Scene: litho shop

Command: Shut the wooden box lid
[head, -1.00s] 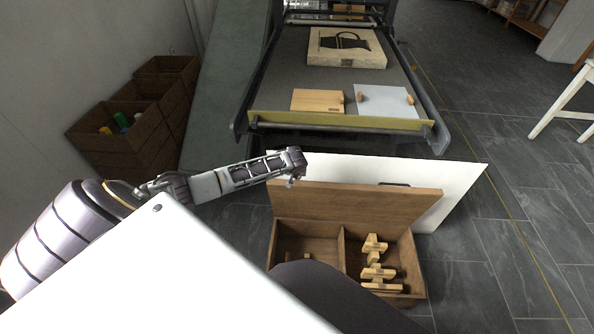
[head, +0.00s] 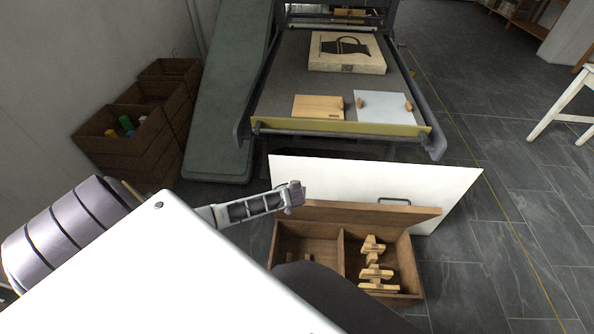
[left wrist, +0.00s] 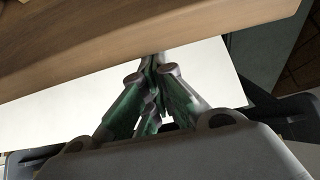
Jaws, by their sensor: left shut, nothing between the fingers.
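The wooden box (head: 413,262) stands on the floor at lower centre in the head view, with a divider between two compartments. Its lid (head: 375,214) is raised along the far side, seen steeply foreshortened, so the box is open. In the left wrist view the lid's wood (left wrist: 120,40) fills the top. My left gripper (head: 296,193) is shut and empty at the lid's upper left edge. Its fingertips (left wrist: 153,62) reach the wood's edge in the wrist view; I cannot tell if they touch. The near left of the box is hidden by a dark shape. My right gripper is out of view.
Several light wooden pieces (head: 375,271) lie in the right compartment. A white panel (head: 340,178) with a handle lies behind the box. The press bed (head: 285,90) stands beyond it. Wooden crates (head: 125,145) are at left.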

